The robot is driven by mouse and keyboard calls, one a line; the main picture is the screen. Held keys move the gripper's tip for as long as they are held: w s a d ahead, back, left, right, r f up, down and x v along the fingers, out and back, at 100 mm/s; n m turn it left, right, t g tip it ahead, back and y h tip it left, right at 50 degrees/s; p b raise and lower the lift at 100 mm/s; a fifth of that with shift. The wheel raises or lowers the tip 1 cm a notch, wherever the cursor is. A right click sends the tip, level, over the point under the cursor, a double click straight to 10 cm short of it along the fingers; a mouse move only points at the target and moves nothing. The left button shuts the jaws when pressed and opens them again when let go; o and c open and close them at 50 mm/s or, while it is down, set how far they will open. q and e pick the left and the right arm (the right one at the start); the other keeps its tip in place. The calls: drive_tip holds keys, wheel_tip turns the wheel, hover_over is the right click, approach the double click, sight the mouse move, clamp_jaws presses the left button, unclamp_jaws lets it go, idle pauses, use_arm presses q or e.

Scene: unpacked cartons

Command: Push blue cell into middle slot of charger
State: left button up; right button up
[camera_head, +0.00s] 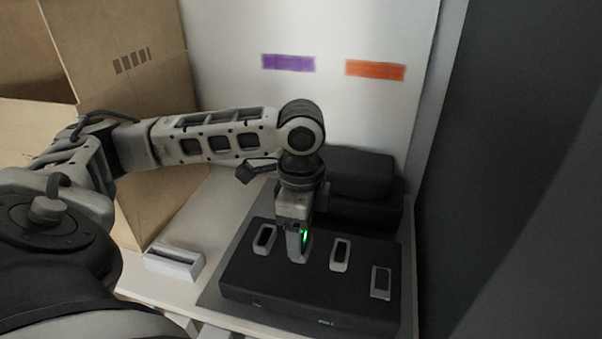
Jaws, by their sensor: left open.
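The charger (309,296) is a black box with several pale-rimmed slots on its top. One slot (265,240) is left of my left gripper, another (340,255) is just right of it, and a third (381,282) is at the right end. My left gripper (299,250) points down at the charger's top between the left slot and the one to its right. It is open, and a green light shows on it or right beside it. It covers that part of the charger. I cannot make out a blue cell. My right gripper is not in view.
A small white tray (159,266) with a dark opening lies left of the charger. A black case (359,174) stands behind it. Brown cartons (125,50) are at the left, a dark grey wall (500,180) at the right.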

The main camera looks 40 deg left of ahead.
use_arm(q)
drive_tip(key=shift+r, duration=0.7)
wheel_tip(320, 180, up, 14)
drive_tip(key=shift+r, duration=0.25)
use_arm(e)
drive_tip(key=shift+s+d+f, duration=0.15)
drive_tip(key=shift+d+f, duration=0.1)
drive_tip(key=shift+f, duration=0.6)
